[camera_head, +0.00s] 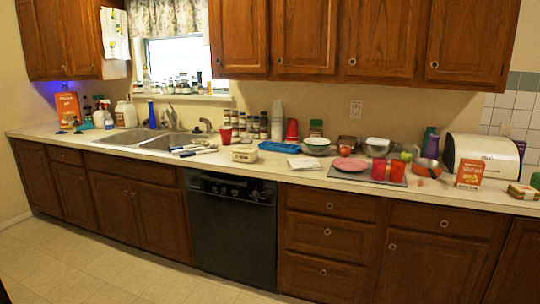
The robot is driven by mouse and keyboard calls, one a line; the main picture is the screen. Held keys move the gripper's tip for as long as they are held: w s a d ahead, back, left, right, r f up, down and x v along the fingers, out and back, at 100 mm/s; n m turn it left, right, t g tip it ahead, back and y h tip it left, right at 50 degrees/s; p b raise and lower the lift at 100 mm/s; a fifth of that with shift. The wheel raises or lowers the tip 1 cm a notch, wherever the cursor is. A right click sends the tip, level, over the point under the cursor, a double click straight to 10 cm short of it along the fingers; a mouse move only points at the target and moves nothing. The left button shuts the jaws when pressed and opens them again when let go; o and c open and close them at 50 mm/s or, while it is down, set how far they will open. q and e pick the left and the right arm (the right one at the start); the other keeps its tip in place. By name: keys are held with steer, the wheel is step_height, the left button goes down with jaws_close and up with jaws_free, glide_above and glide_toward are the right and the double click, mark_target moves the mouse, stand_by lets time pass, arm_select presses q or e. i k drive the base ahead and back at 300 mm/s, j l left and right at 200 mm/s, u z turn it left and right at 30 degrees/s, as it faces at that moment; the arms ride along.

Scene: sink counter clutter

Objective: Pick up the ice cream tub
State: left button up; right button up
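A small cream-coloured tub (245,154), which looks like the ice cream tub, stands on the counter near its front edge. Neither of my grippers is in view.
The sink (172,141) is left of the tub, with utensils (194,149) between them. The floor (110,262) before the cabinets is clear.

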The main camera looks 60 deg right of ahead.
mark_target(241, 154)
steer(key=z, duration=1.85)
steer(key=i+l, duration=0.5)
steer(key=i+l+z, duration=0.3)
steer(key=i, duration=0.35)
steer(key=i+z, duration=0.35)
steer(key=i, duration=0.25)
steer(key=i+j+z, duration=0.35)
steer(key=j, duration=0.35)
steer(key=i+j+z, duration=0.2)
steer(key=j+z, duration=0.15)
steer(key=j, duration=0.3)
steer(key=k+j+z, duration=0.1)
steer(key=j, duration=0.3)
steer(key=k+j+z, duration=0.15)
steer(key=j, duration=0.25)
steer(key=k+j+z, duration=0.1)
steer(key=j, duration=0.3)
steer(key=k+j+z, duration=0.15)
steer(key=j, duration=0.2)
steer(key=k+j+z, duration=0.1)
steer(key=k+j, duration=0.4)
steer(key=k, duration=0.15)
